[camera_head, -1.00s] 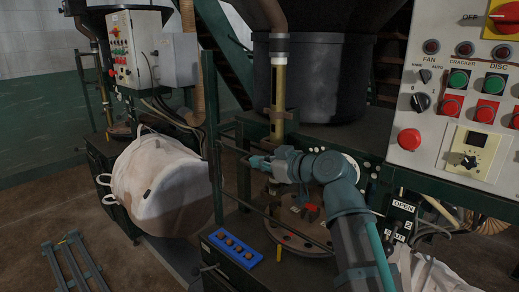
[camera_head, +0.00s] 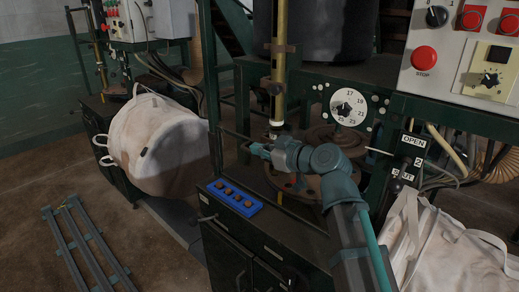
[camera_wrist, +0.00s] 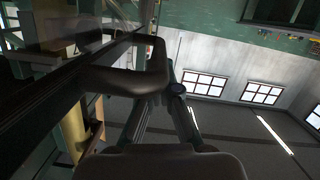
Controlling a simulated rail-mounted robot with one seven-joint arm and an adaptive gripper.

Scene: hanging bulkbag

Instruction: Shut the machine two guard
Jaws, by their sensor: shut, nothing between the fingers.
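The guard looks like a thin dark barred frame (camera_head: 300,222) at the front of the machine, running from the green corner post (camera_head: 213,95) across the round plate (camera_head: 290,182). Its outline is dim and partly hidden by my arm, so I cannot tell how far it stands open. My gripper (camera_head: 252,149) is shut and empty, pointing left close to the upper bar. In the wrist view my gripper (camera_wrist: 166,78) is beside a long dark bar (camera_wrist: 60,100) that runs diagonally; I cannot tell whether they touch.
A blue tray (camera_head: 235,198) with brown knobs sits on the cabinet's front edge. A large white bag (camera_head: 160,145) hangs at left; another white bag (camera_head: 450,245) is at right. A numbered dial (camera_head: 348,106) and control panel (camera_head: 455,50) stand behind my arm. Rails (camera_head: 85,250) lie on the floor.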

